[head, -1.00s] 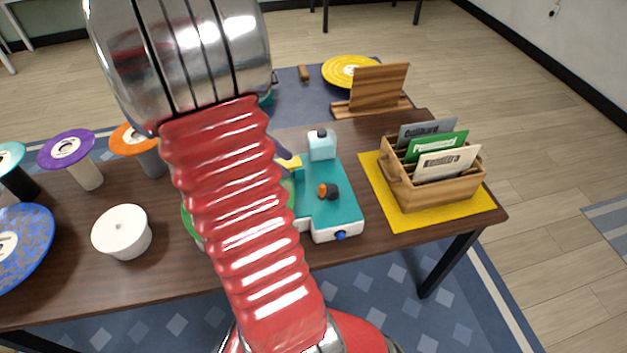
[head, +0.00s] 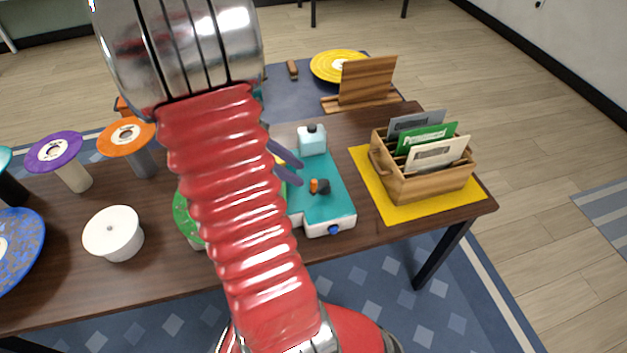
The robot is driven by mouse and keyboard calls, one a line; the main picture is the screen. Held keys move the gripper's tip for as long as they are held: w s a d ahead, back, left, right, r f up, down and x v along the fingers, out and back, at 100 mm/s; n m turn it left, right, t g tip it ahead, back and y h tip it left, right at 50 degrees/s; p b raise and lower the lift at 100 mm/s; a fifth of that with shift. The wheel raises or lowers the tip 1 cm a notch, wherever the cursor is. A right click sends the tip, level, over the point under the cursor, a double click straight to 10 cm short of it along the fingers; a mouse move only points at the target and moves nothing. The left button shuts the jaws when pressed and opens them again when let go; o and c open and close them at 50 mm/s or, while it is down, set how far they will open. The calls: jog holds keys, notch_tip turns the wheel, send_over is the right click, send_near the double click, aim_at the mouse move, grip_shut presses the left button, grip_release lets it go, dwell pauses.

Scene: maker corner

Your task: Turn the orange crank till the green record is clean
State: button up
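The green record (head: 183,216) lies flat at the left side of the teal and white cleaning machine (head: 330,208). My red arm hides most of it, so how clean it is cannot be told. The orange crank (head: 314,186), with a dark part at its right, sits on the machine's teal top. My gripper (head: 302,175) shows as two dark purple fingers coming from behind my arm. They are apart, with nothing seen between them. Their tips are just up and left of the crank; whether they touch it cannot be told.
A light blue bottle (head: 312,140) stands at the machine's back. A wooden crate (head: 425,187) of sleeves sits on a yellow mat (head: 400,212) at right. A wooden stand (head: 367,82) and a yellow record (head: 338,66) are behind.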

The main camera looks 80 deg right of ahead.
aim_at(313, 181)
jog(key=x, duration=0.7)
jog(key=shift+c, duration=0.5)
